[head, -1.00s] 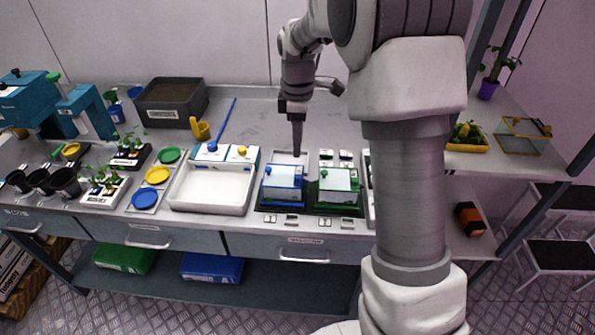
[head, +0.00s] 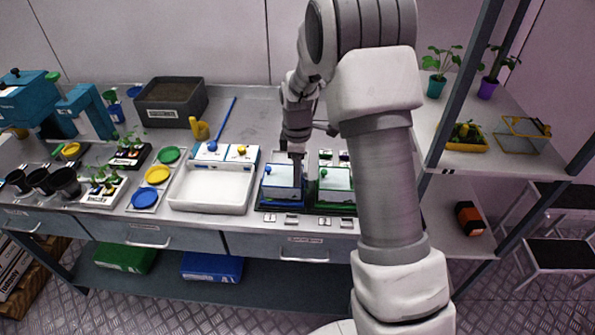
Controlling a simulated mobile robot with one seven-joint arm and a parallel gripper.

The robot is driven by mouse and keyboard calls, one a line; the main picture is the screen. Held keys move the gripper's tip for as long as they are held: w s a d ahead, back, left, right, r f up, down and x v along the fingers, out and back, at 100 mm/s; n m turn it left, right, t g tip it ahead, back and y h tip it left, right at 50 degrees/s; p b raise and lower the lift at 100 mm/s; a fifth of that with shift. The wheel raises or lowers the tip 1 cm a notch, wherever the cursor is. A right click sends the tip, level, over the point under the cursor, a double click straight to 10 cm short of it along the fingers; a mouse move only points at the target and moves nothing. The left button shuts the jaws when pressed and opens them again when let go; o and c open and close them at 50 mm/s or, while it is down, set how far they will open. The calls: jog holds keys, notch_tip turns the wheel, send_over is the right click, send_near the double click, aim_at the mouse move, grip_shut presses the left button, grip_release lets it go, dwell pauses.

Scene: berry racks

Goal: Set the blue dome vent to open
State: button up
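The blue dome (head: 283,183) is a clear-sided box with a blue base and a pale top, on the bench right of the white tray. A small blue part shows at its top left; the vent's setting is too small to tell. My gripper (head: 297,170) points down at the back right of the blue dome's top, very close to it; I cannot tell whether it touches. Its fingers look close together, but their gap is not resolved. The vent may be partly hidden by the gripper.
A green dome (head: 336,186) stands close on the right of the blue one. A white tray (head: 212,190) lies on the left, with a blue stick (head: 224,122) behind it. Small labelled cards (head: 292,219) lie in front. The bench behind is mostly clear.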

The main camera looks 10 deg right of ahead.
grip_shut()
dwell(1.2)
